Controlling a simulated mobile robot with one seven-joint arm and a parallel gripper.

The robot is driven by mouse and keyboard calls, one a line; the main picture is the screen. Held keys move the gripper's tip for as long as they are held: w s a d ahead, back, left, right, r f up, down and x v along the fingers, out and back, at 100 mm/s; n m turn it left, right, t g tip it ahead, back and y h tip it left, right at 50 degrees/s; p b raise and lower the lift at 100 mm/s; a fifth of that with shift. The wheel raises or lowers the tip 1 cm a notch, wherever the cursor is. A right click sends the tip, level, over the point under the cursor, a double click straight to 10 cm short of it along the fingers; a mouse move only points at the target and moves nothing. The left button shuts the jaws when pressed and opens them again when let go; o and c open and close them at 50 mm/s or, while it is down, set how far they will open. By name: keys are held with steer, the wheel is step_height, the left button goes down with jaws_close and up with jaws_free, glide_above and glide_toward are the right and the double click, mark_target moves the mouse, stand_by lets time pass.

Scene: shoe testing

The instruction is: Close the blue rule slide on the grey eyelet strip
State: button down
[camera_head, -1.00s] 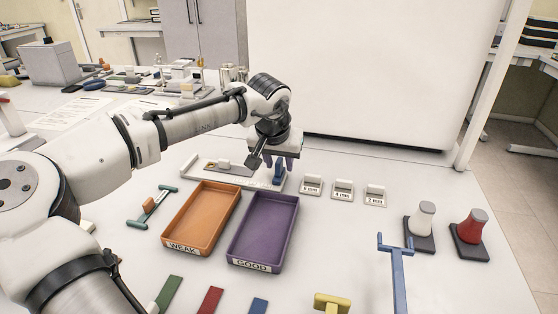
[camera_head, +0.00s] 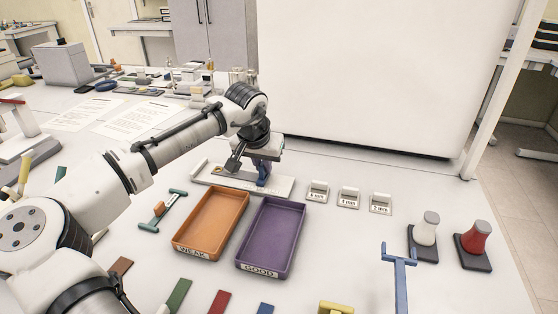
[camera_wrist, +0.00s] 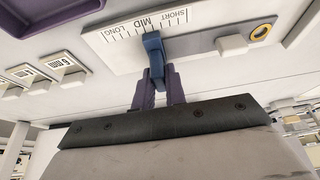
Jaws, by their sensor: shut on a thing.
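A white rule board (camera_head: 284,184) lies behind the trays, its scale marked SHORT, MID and LONG in the wrist view (camera_wrist: 104,36). The blue rule slide (camera_wrist: 153,46) stands on it at about the MID mark. My gripper (camera_wrist: 160,80) has its purple fingers shut on the slide; in the head view my gripper (camera_head: 263,173) is over the middle of the board. The grey eyelet strip (camera_wrist: 198,46) lies along the board, with a brass eyelet at its far end. Its near end reaches the slide or lies very close; I cannot tell if they touch. A pale block (camera_wrist: 232,45) sits at the strip.
The orange WEAK tray (camera_head: 180,245) and purple GOOD tray (camera_head: 243,262) stand in front of the board. Several small labelled blocks (camera_head: 349,196) are to its right. A white panel (camera_head: 360,80) rises behind. White (camera_head: 430,228) and red (camera_head: 477,240) stamp-like pieces stand far right.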

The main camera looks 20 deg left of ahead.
steer(key=shift+a+r+p, duration=0.1)
steer(key=shift+a+p, duration=0.4)
steer(key=shift+a, duration=1.2)
steer(key=c, duration=1.4)
jaws_free()
steer(key=shift+c, duration=0.2)
steer(key=b+v, duration=0.1)
steer(key=v, duration=1.2)
steer(key=shift+s+r+b, duration=0.2)
steer(key=shift+r+b, duration=0.1)
steer(key=shift+b, duration=0.1)
